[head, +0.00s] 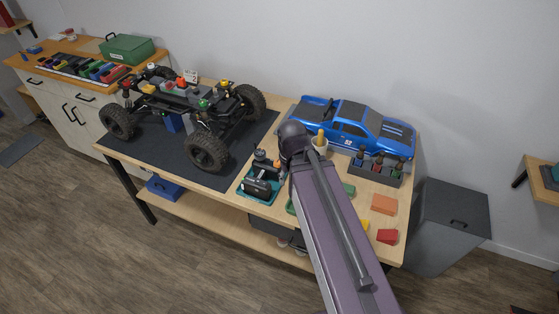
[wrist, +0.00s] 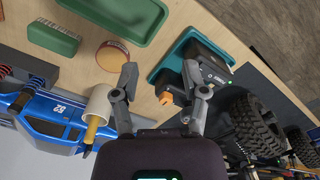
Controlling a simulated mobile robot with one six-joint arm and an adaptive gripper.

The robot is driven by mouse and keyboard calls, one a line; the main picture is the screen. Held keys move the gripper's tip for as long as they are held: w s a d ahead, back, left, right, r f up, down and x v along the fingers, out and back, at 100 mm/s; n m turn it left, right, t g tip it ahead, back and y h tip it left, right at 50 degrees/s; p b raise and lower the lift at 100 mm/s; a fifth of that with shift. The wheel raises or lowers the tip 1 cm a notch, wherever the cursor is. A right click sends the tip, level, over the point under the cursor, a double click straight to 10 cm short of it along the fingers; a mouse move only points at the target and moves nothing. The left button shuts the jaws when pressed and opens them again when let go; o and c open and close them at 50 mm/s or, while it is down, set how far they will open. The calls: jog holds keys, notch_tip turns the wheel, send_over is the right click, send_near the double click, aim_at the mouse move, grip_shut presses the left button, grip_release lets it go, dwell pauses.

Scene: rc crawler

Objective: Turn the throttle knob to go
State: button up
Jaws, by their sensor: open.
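A black control unit sits in a teal tray (head: 246,198) near the front middle of the bench. In the wrist view the unit (wrist: 214,72) is at upper right, partly behind a finger, in the teal tray (wrist: 160,74). A small orange piece (wrist: 166,97) on a dark part beside the unit may be the throttle knob; I cannot read its setting. My gripper (wrist: 160,72) is open, its fingers apart on either side of the tray's edge and the orange piece. Nothing shows held. I cannot tell the contact or height gap. In the head view my arm hides the fingers.
A crawler chassis (head: 186,98) with big tyres stands left on a dark mat (head: 160,160). A blue truck body (head: 352,128) lies at the back right. A wooden cup (wrist: 98,104) with a yellow-handled tool stands beside my gripper. A green tray (wrist: 118,38) and coloured blocks lie nearby.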

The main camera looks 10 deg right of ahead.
jog(key=shift+o, duration=1.3)
notch_tip(320, 180, up, 4)
jog(key=r+n+p, duration=0.1)
jog(key=n+p, duration=0.4)
jog(key=n, duration=0.3)
send_over(278, 162)
jog(key=shift+w+d+f+n, duration=0.15)
jog(key=shift+w+f+n, duration=0.1)
jog(key=shift+w+n, duration=0.05)
jog(key=shift+f+b, duration=0.15)
jog(key=shift+b, duration=0.25)
jog(key=f+b, duration=1.3)
jog(key=shift+s+a+f, duration=0.25)
jog(key=shift+c, duration=0.2)
